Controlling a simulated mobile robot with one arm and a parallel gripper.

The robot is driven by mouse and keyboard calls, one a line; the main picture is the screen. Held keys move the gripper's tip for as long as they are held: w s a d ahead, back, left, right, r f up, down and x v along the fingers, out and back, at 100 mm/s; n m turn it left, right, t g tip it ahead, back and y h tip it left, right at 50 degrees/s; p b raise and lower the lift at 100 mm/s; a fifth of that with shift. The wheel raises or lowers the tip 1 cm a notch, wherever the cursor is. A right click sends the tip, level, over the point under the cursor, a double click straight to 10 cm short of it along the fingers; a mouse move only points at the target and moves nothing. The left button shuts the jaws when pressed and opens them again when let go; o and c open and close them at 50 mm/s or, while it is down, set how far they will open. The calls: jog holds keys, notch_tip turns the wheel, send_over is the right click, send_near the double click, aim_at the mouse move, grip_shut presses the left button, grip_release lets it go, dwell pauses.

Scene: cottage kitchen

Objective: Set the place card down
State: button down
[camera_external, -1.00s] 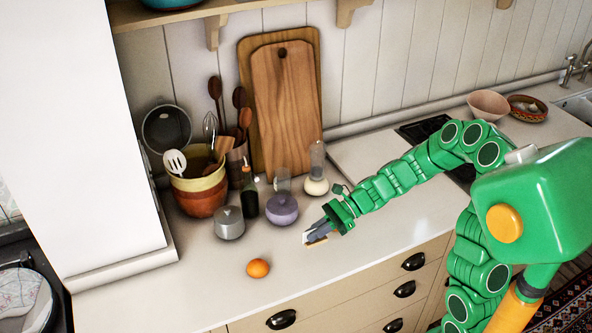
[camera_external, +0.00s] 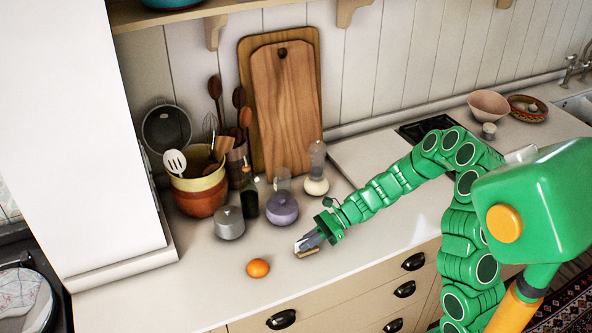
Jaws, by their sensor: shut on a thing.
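My gripper (camera_external: 311,241) is shut on the place card (camera_external: 307,252), a small pale card with a brownish lower edge. The card is at the fingertips, low over the front part of the white counter (camera_external: 350,262). I cannot tell whether the card touches the counter. The gripper fingers hide part of the card.
An orange (camera_external: 258,268) lies on the counter left of the card. A lilac lidded pot (camera_external: 282,209), a grey pot (camera_external: 229,223) and a dark bottle (camera_external: 249,202) stand behind. The counter's front edge, above the drawers (camera_external: 345,300), is close. Bare counter lies right of the card.

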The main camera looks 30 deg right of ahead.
jog(key=shift+f, duration=0.15)
jog(key=c, duration=1.3)
grip_release()
jog(key=v, duration=1.2)
jog(key=shift+s+a+r, duration=0.15)
jog(key=shift+s+r, duration=0.15)
jog(key=shift+r, duration=0.1)
jog(key=s+r+n+g+h, duration=0.2)
jog(key=s+r+n+h, duration=0.4)
jog(key=s, duration=0.6)
jog(key=s+r+n+g+h, duration=0.1)
jog(key=s+n+h, duration=0.2)
jog(key=s+n, duration=0.7)
jog(key=s+d+h, duration=0.1)
jog(key=s+d, duration=0.2)
jog(key=s+d+r+n+h, duration=0.1)
jog(key=s+d+h, duration=0.1)
jog(key=s, duration=0.1)
jog(key=s+d+r+n+t+h, duration=0.1)
jog(key=s+d, duration=0.2)
jog(key=s, duration=0.1)
jog(key=shift+d+r, duration=0.1)
jog(key=shift+d, duration=0.25)
